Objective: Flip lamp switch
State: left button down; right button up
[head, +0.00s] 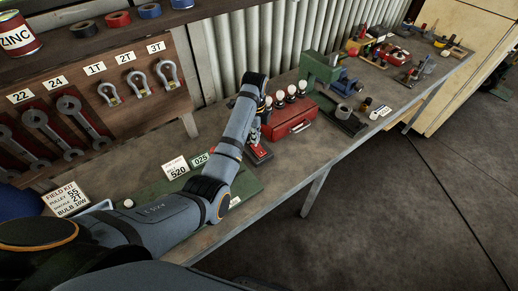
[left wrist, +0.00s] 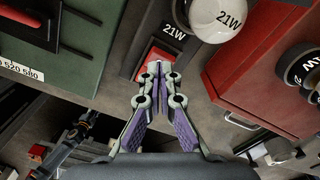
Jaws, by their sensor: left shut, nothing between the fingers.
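The lamp switch is a red rocker (left wrist: 152,60) in a dark box on the bench, with a 21W label and a white round bulb (left wrist: 216,20) beside it in the left wrist view. In the head view a red-topped dark block (head: 259,154) shows just below my left gripper (head: 254,138). In the left wrist view the left gripper (left wrist: 158,72) has its fingertips together and empty, over the lower part of the red rocker. Whether the tips touch it I cannot tell. The fingertips hide part of the rocker. My right gripper is not in view.
A red toolbox (head: 291,122) stands close to the right of the switch, with several white bulbs by it. A green board (head: 246,184) with number labels lies nearer. Wrenches and shackles hang on the left panel (head: 172,42).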

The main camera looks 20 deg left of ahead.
aim_at(256, 146)
pick_arm(q)
jog(key=shift+f, duration=1.1)
dwell(1.0)
jog(key=shift+r, duration=0.1)
notch_tip(256, 146, up, 7)
jog(key=p, duration=0.8)
jog(key=shift+p, duration=0.4)
